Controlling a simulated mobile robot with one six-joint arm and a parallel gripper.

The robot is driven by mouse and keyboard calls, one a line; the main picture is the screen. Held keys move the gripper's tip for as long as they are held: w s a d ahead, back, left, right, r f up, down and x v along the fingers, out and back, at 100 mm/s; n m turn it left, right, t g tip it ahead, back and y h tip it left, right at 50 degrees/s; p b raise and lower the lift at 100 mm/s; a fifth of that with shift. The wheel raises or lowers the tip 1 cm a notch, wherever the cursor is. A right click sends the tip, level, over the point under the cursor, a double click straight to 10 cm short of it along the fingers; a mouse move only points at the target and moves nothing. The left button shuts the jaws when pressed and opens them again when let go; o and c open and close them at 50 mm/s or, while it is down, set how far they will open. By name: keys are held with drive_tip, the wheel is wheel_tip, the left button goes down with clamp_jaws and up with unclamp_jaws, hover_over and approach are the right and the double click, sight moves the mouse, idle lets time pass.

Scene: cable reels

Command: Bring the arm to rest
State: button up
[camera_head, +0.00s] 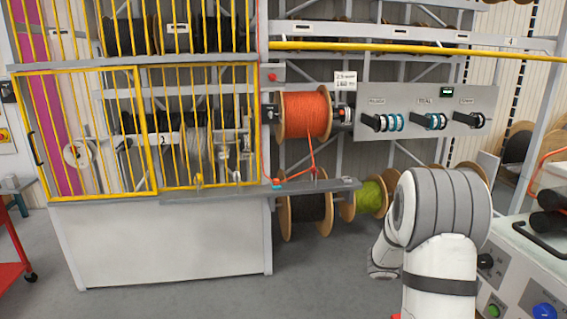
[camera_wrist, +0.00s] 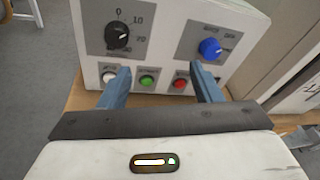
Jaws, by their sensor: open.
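My arm stands at the right of the head view, its grey and white links bent in front of the reel racks; the gripper itself is hidden there. In the wrist view my gripper (camera_wrist: 160,88) is open, its two blue fingers apart with nothing between them. Beyond the fingers is a white control panel (camera_wrist: 170,52) with a black dial (camera_wrist: 117,36), a blue dial (camera_wrist: 210,48), a green button (camera_wrist: 147,81) and a red button (camera_wrist: 181,83). The fingertips overlap the panel's lower part in the picture; I cannot tell whether they touch it.
An orange cable reel (camera_head: 305,113) hangs in the rack, its cable running down to a grey shelf (camera_head: 315,187). A yellow-barred cage (camera_head: 150,130) stands left. A green reel (camera_head: 370,198) sits low behind my arm. The grey floor (camera_head: 330,285) is clear in front.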

drive_tip(key=s+a+r+m+t+y, duration=0.1)
drive_tip(key=s+a+m+y, duration=0.4)
drive_tip(key=a, duration=0.6)
drive_tip(key=s+a+r+m+t+y, duration=0.2)
drive_tip(key=s+a+m+y, duration=0.3)
drive_tip(key=a, duration=0.6)
drive_tip(key=s+a+r+m+t+y, duration=0.1)
drive_tip(key=s+a+r+m+y, duration=0.1)
drive_tip(key=s+a+m+y, duration=0.3)
drive_tip(key=s+a+m, duration=0.3)
drive_tip(key=a+m, duration=0.2)
drive_tip(key=a, duration=0.1)
drive_tip(key=shift+s+m+y, duration=0.3)
drive_tip(key=shift+s, duration=0.1)
drive_tip(key=shift+a, duration=0.3)
drive_tip(key=shift+c, duration=0.4)
